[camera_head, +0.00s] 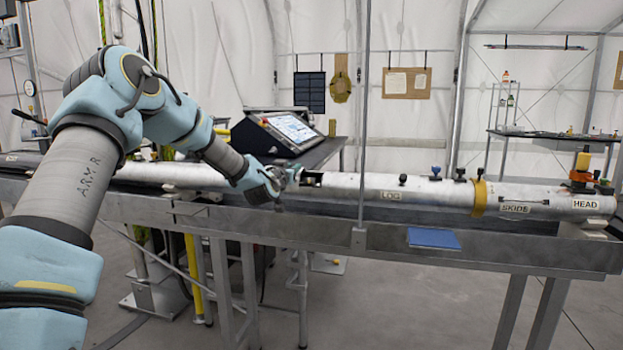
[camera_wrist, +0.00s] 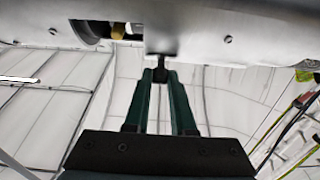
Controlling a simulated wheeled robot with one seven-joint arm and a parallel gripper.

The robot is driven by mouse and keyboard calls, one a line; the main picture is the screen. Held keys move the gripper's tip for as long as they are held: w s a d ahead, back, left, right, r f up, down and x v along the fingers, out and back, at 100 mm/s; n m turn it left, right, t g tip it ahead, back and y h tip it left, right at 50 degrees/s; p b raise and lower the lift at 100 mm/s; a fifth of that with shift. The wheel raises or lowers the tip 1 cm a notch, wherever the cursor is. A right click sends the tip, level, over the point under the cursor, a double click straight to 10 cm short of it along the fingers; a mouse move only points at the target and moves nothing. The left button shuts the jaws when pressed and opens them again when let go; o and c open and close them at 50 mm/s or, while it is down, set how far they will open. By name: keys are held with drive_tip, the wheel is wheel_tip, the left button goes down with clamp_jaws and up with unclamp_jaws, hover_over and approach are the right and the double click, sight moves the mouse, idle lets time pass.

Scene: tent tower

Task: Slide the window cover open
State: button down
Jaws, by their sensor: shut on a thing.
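A long silver tube (camera_head: 345,187) lies across the bench. A dark window opening (camera_head: 312,180) shows in its side, just right of my gripper (camera_head: 292,177). In the wrist view the opening (camera_wrist: 92,29) is at the upper left, with a brass-coloured part inside. Beside it is a smooth metal window cover (camera_wrist: 160,40) with a small black knob (camera_wrist: 160,62). My gripper (camera_wrist: 160,78) is shut on this knob, its two dark green fingers converging on it. The window is at least partly uncovered; how far the cover extends is unclear. In the head view my gripper hides the knob.
A tilted screen console (camera_head: 285,130) stands behind the tube, close to my arm. A thin vertical pole (camera_head: 363,110) rises right of the window. Several dark knobs and a yellow ring (camera_head: 479,198) sit on the tube further right. A blue pad (camera_head: 433,238) is at the bench's front edge.

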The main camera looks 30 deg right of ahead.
drive_tip(key=w+a+b, duration=0.1)
drive_tip(key=w+a, duration=0.2)
drive_tip(key=shift+w+a, duration=0.25)
drive_tip(key=shift+a, duration=0.1)
drive_tip(key=c, duration=0.8)
unclamp_jaws()
drive_tip(key=shift+o, duration=0.2)
drive_tip(key=shift+s, duration=0.1)
drive_tip(key=b+v, duration=0.2)
drive_tip(key=v, duration=0.8)
drive_tip(key=shift+s+a, duration=0.25)
drive_tip(key=shift+a, duration=0.05)
